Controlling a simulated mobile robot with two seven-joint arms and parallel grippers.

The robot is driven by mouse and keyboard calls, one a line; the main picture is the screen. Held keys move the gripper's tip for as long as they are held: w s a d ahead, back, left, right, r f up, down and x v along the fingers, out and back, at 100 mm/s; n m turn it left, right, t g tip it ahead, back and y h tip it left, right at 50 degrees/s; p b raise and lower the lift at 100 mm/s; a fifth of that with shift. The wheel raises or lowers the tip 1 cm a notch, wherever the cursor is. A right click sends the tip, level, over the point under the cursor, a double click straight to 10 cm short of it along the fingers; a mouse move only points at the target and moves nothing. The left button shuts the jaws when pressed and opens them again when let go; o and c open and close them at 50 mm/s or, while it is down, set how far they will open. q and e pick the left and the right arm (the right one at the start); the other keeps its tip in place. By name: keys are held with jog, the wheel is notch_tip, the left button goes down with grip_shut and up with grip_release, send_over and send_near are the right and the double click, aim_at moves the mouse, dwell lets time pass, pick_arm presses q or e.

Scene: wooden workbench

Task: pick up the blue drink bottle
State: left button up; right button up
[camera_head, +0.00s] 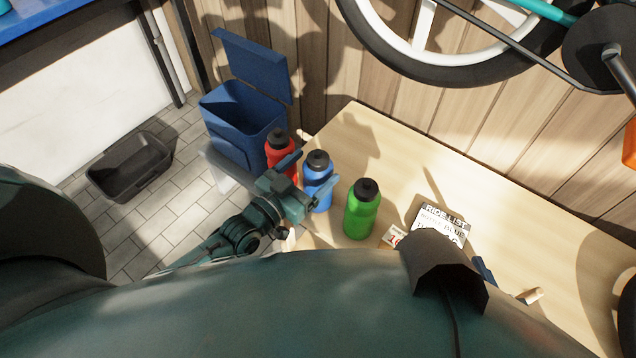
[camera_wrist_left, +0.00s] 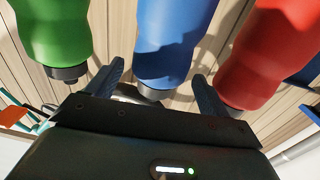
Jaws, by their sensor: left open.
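The blue drink bottle (camera_head: 318,172) stands upright on the wooden workbench (camera_head: 400,150), between a red bottle (camera_head: 279,152) and a green bottle (camera_head: 361,212). My left gripper (camera_head: 318,166) is open at the blue bottle, with one finger to each side of it. In the left wrist view the blue bottle (camera_wrist_left: 172,45) shows between the two spread fingers of my left gripper (camera_wrist_left: 158,88). I cannot tell whether either finger touches it. My right gripper does not show clearly in either view.
The green bottle (camera_wrist_left: 55,35) and red bottle (camera_wrist_left: 268,55) flank the fingers closely. A blue open-lidded bin (camera_head: 235,125) and a black tub (camera_head: 130,168) stand left of the bench. A bicycle wheel (camera_head: 440,75) is at the back.

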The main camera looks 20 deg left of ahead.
aim_at(328, 157)
pick_arm(q)
jog(key=x, duration=0.4)
jog(key=shift+d+f+b, duration=0.1)
jog(key=shift+f+b, duration=0.1)
jog(key=shift+b, duration=0.1)
jog(key=shift+c, duration=0.3)
jog(key=shift+r, duration=0.1)
jog(key=c, duration=1.6)
jog(key=shift+o, duration=0.2)
